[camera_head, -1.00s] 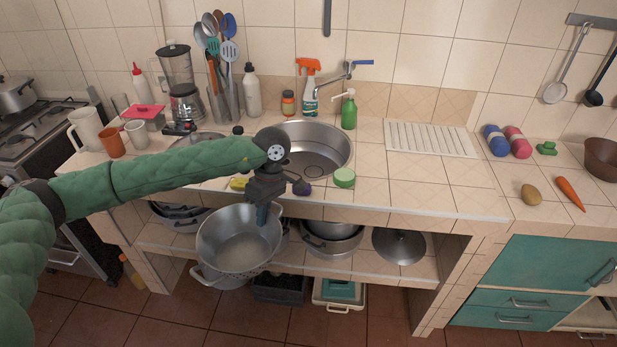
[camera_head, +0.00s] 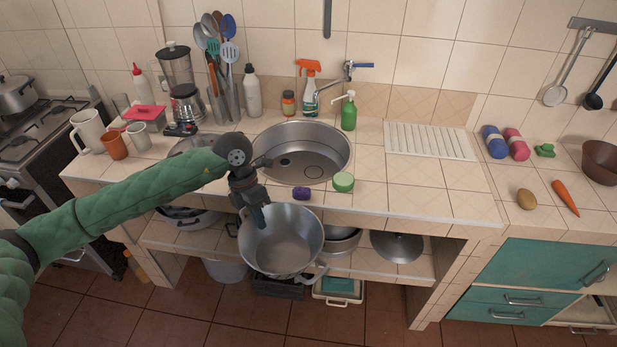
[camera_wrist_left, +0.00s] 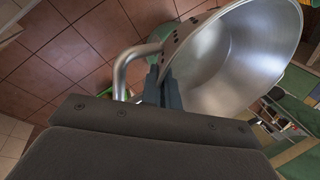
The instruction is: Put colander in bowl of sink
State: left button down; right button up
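The colander (camera_head: 281,243) is a large metal bowl-shaped vessel with two loop handles. It hangs tilted in front of the counter, open side up. My left gripper (camera_head: 260,220) is shut on its left edge by a handle. The left wrist view shows the fingers (camera_wrist_left: 160,85) against the colander (camera_wrist_left: 225,60), next to its bent handle (camera_wrist_left: 125,72) and a few holes. The round metal sink bowl (camera_head: 318,150) is in the counter behind and above the colander, and looks empty. My right gripper is not in view.
A purple sponge-like item (camera_head: 301,193) and a green round item (camera_head: 343,182) lie at the sink's front edge. A green soap bottle (camera_head: 348,113) and spray bottle (camera_head: 309,95) stand behind it. The shelf below holds pots and a lid (camera_head: 398,246).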

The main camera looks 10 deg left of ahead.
aim_at(310, 176)
jog(key=i, duration=1.4)
